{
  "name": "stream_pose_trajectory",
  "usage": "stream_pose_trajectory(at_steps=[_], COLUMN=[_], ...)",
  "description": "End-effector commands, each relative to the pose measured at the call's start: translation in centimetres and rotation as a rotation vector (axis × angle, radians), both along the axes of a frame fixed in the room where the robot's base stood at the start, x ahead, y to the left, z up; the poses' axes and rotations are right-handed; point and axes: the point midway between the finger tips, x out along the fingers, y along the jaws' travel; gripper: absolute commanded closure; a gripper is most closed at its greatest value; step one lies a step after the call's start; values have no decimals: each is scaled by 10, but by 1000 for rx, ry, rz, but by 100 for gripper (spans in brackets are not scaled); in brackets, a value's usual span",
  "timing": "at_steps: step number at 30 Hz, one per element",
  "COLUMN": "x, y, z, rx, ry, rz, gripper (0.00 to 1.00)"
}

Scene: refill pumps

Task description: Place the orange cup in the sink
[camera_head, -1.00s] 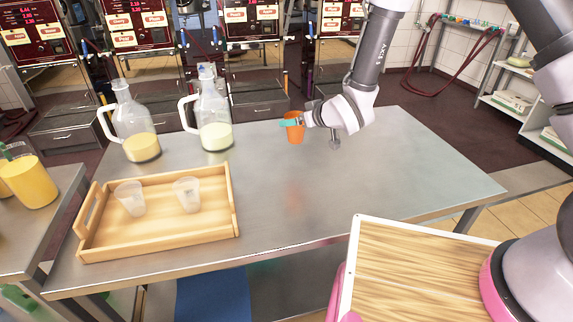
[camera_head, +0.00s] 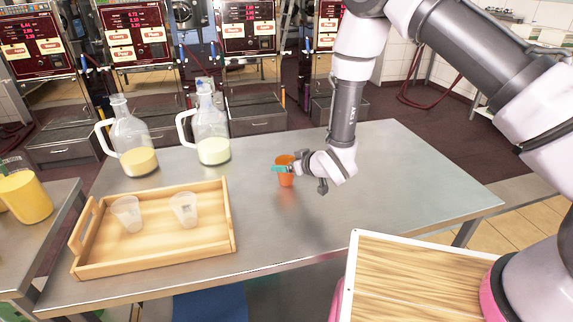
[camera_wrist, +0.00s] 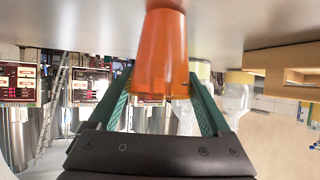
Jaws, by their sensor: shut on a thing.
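The orange cup (camera_head: 286,178) is over the middle of the steel table, with a faint orange reflection below it. My gripper (camera_head: 283,169) is shut on the cup, with its teal fingers at the cup's sides. The wrist view is upside down and shows the cup (camera_wrist: 160,50) between the two green fingers of my gripper (camera_wrist: 160,82), its base towards the tabletop. The cup looks close to upright. I cannot tell whether its base touches the table. No sink can be made out in these views.
A wooden tray (camera_head: 229,215) with two clear cups (camera_head: 184,208) stands at the table's left. Two glass jugs (camera_head: 213,150) (camera_head: 138,160) stand behind it. The right part of the steel table (camera_head: 420,185) is bare.

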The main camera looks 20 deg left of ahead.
Motion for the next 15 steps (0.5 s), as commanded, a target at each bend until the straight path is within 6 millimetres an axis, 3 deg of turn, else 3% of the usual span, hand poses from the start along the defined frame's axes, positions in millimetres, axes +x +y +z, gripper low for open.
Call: stream_pose_trajectory(at_steps=[7, 8, 9, 15], x=[0, 0, 0, 0], y=[0, 0, 0, 0], z=[-4, -3, -3, -3], rx=[0, 1, 1, 0], ry=[1, 1, 1, 1], rz=[0, 0, 0, 0], gripper=[68, 6, 0, 0])
